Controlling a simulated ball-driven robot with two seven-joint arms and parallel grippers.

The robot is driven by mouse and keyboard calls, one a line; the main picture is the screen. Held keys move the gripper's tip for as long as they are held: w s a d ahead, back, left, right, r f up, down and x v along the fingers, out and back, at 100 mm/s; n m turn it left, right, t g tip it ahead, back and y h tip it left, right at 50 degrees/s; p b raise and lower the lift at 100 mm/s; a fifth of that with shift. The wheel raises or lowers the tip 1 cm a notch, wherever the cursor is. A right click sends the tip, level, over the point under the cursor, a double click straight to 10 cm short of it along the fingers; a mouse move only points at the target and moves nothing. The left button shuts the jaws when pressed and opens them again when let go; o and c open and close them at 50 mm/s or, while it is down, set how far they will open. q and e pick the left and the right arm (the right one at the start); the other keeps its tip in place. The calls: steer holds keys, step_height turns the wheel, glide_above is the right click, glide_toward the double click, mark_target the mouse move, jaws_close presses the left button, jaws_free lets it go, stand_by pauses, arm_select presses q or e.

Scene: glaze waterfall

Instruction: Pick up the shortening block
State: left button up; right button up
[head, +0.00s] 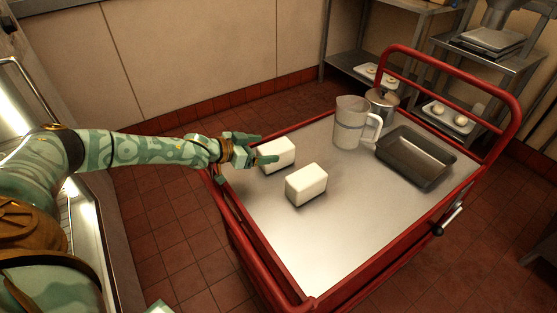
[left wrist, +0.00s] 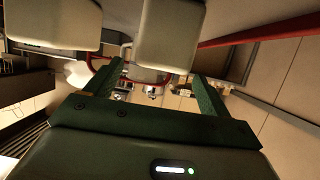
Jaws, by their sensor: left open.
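Two similar plain white blocks lie on the cart top; I cannot tell by marking which is the shortening. The farther block (head: 281,152) is by the cart's left edge, and the nearer block (head: 306,186) is a little right of it. My left gripper (head: 266,149) is open at the farther block, its fingers pointing toward it. In the left wrist view, one block (left wrist: 170,35) lies ahead between the open fingers (left wrist: 158,72), and the other block (left wrist: 52,22) is off to the left. Whether the fingers touch the block is unclear. My right gripper is not in view.
The metal cart top (head: 345,228) has a red rail (head: 455,80). A jug (head: 350,124), a metal canister (head: 382,102) and a dark loaf pan (head: 415,158) stand at its far right. The front of the top is clear. Shelves (head: 490,60) stand behind.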

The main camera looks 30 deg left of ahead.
arm_select(q)
steer(key=b+x, duration=0.3)
steer(key=x, duration=0.2)
steer(key=shift+w+f+b, duration=0.1)
steer(key=shift+f+b, duration=0.2)
steer(key=shift+b, duration=0.1)
steer(key=shift+w+r, duration=0.1)
steer(key=shift+w, duration=0.05)
steer(key=shift+r, duration=0.25)
steer(key=c, duration=1.4)
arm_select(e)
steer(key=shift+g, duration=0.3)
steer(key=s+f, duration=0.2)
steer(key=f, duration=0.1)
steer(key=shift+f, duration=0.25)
